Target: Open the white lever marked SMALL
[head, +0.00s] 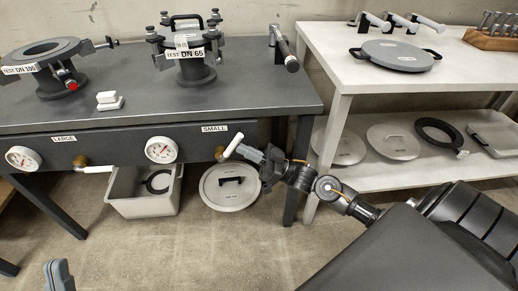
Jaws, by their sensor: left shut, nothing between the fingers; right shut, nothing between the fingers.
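The white lever (233,145) under the SMALL label (214,128) is on the front panel of the dark bench. It slants up to the right from its brass valve (219,154). My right gripper (246,152) is shut and empty just right of and below the lever. Its fingertips look close to the lever, but I cannot tell whether they touch it. My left gripper (58,275) is shut and empty at the bottom left, low in front of the bench and far from the lever.
Another white lever (98,169), under the LARGE label (63,138), lies nearly level. Two gauges (161,149) (24,158) sit on the panel. Below are a grey bin (143,207) and a round lid (229,188). A white shelf table (338,75) stands right. The floor in front is clear.

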